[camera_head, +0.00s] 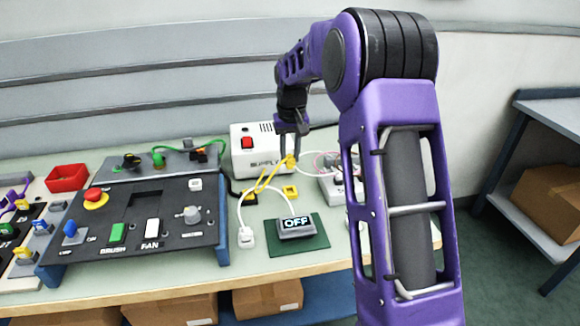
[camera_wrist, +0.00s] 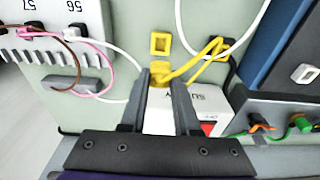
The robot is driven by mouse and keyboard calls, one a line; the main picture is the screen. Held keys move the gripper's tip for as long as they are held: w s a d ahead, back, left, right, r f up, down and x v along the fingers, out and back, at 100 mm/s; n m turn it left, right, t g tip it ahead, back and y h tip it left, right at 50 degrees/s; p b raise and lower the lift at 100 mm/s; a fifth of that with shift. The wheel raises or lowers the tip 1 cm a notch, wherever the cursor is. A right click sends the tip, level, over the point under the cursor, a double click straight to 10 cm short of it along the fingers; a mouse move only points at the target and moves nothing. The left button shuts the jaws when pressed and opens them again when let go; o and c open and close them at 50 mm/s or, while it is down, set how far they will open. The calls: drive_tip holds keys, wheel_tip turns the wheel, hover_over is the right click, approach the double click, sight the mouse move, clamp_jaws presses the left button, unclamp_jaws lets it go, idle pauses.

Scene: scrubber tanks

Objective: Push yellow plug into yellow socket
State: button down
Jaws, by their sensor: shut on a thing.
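My gripper (camera_head: 290,149) is shut on the yellow plug (camera_head: 291,160) and holds it in front of the white supply box. In the wrist view the yellow plug (camera_wrist: 160,79) sits between the two fingertips (camera_wrist: 160,72), which partly hide it. The yellow socket (camera_head: 290,192) is a small square block on the table, apart from the plug and nearer the front edge. It also shows in the wrist view (camera_wrist: 160,43) just beyond the fingertips, with its square opening visible. A yellow cable (camera_head: 267,178) runs from the plug to a yellow end at the left.
The white supply box (camera_head: 248,150) with a red switch stands close to my gripper. A white cable loops past the socket to the OFF display (camera_head: 296,226) on a green mat. A dark control panel (camera_head: 140,222) is at left. A white terminal block (camera_wrist: 45,42) stands on the socket's other side.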

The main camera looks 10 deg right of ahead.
drive_tip(key=shift+r, duration=0.55)
drive_tip(key=a+f, duration=0.2)
drive_tip(key=a, duration=1)
drive_tip(key=shift+f, duration=0.2)
drive_tip(key=shift+r+p, duration=0.1)
drive_tip(key=shift+p, duration=0.35)
drive_tip(key=shift+f+b, duration=1.35)
drive_tip(key=shift+f, duration=1)
drive_tip(key=shift+f, duration=0.25)
